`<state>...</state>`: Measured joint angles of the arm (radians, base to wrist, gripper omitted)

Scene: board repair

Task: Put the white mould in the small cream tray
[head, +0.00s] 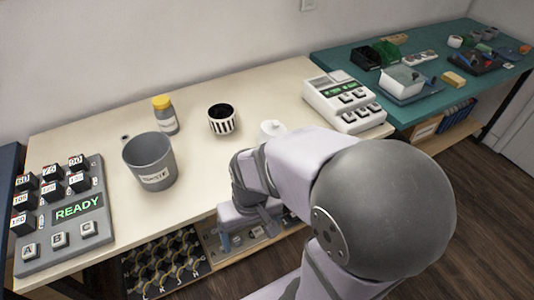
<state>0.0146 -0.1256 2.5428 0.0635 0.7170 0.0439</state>
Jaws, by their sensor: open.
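A white block-like piece (401,80), which may be the white mould, rests on a grey tray (418,96) on the teal bench at the right. I cannot clearly pick out a small cream tray. My gripper (248,234) is at the cream table's front edge, pointing down above the lower shelf. Its fingers are apart, and I see nothing held between them. My arm hides part of the table and shelf.
The cream table (100,140) holds a grey bucket (150,163), a yellow-capped bottle (165,116), a striped cup (222,119), a READY keypad (62,212) and a white button console (344,101). A rack (165,265) is below. The teal bench (345,68) is cluttered.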

